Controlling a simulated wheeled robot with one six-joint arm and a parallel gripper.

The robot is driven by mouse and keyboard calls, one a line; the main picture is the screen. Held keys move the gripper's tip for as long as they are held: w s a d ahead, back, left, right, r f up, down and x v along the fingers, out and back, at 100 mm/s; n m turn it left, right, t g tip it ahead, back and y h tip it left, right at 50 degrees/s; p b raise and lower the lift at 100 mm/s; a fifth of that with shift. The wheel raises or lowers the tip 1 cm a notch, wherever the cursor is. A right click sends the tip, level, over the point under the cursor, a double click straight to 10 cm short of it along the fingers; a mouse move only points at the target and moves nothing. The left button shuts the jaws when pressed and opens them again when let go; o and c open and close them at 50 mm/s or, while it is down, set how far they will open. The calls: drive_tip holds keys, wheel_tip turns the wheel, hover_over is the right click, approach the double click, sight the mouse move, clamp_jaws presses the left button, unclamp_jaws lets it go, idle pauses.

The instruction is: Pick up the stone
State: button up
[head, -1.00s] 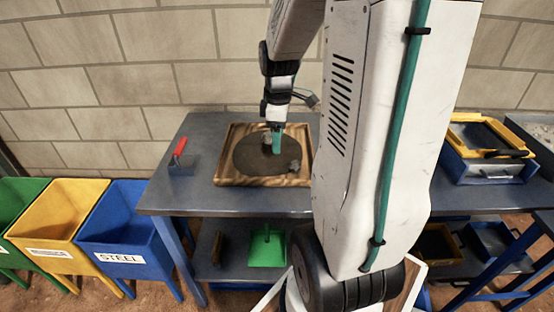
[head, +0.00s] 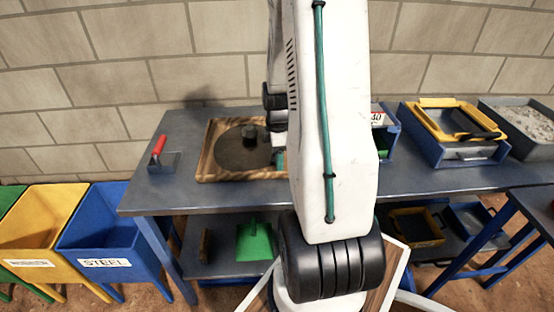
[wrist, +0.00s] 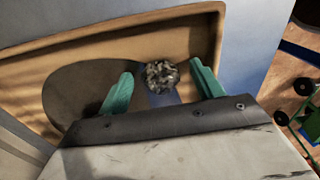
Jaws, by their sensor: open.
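A rough, speckled grey-brown stone (wrist: 161,76) shows in the wrist view, in the wooden tray (wrist: 150,26) beside a dark round patch (wrist: 75,100). My gripper (wrist: 162,69) has two teal fingers, spread apart, one on each side of the stone, with gaps between. Whether the fingertips are down at the stone's height I cannot tell. In the head view the tray (head: 207,152) lies on the grey table (head: 160,200). My arm hides the stone and most of my gripper there; only a bit of teal finger shows.
A red-handled trowel (head: 158,150) lies left of the tray. Right of my arm are a blue bin (head: 384,140) and yellow sieve trays (head: 450,120). Yellow and blue bins (head: 100,220) stand on the floor at left.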

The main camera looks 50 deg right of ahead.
drive_tip(key=c, duration=1.1)
drive_tip(key=shift+c, duration=0.2)
